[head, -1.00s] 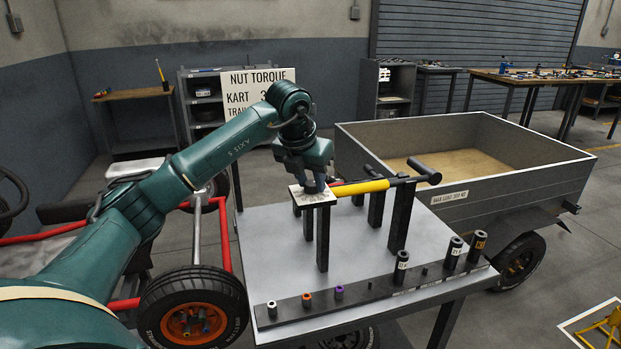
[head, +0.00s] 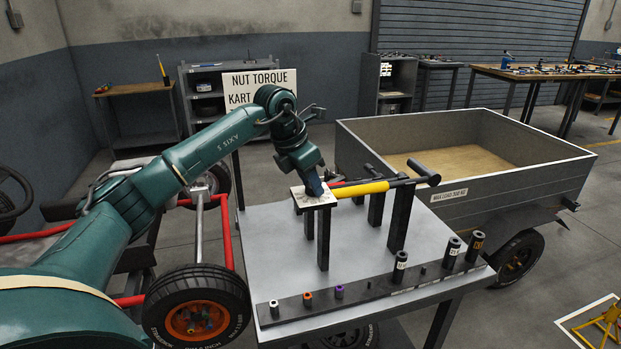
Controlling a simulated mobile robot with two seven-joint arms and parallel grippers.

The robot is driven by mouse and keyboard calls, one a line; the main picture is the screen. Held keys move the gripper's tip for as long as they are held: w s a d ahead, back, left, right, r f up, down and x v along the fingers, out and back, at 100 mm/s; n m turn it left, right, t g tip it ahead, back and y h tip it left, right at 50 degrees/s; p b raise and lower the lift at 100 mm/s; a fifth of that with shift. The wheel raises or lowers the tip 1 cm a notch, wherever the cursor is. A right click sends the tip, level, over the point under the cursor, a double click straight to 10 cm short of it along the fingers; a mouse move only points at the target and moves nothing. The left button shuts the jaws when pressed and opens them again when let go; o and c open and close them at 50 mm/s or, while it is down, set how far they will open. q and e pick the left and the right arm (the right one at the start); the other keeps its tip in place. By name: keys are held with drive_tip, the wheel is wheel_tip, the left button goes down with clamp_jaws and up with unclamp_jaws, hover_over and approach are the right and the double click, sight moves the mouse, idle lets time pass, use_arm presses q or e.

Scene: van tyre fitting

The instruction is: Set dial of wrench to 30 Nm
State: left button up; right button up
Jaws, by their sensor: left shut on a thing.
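The torque wrench (head: 360,188) has a yellow sleeve, a red section and a black T-shaped end. It lies level across black posts on the grey table. Its left end meets a small pale plate (head: 309,199) with dark markings, probably the dial scale, on a post. My left gripper (head: 314,188) points down at this plate and is shut on the dial there. The fingers and wrist hide the dial, and I cannot read its setting. A sign (head: 259,92) behind reads NUT TORQUE and KART; my arm covers its lower part. My right gripper is not in view.
A rack of sockets (head: 370,290) runs along the front edge of the table (head: 270,240). A grey trailer (head: 480,190) stands close on the right. A kart with an orange-rimmed wheel (head: 197,312) is at the left.

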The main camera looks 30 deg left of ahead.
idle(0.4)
use_arm(q)
drive_tip(key=o, duration=1)
drive_tip(key=v, duration=1.3)
drive_tip(key=shift+a, duration=0.1)
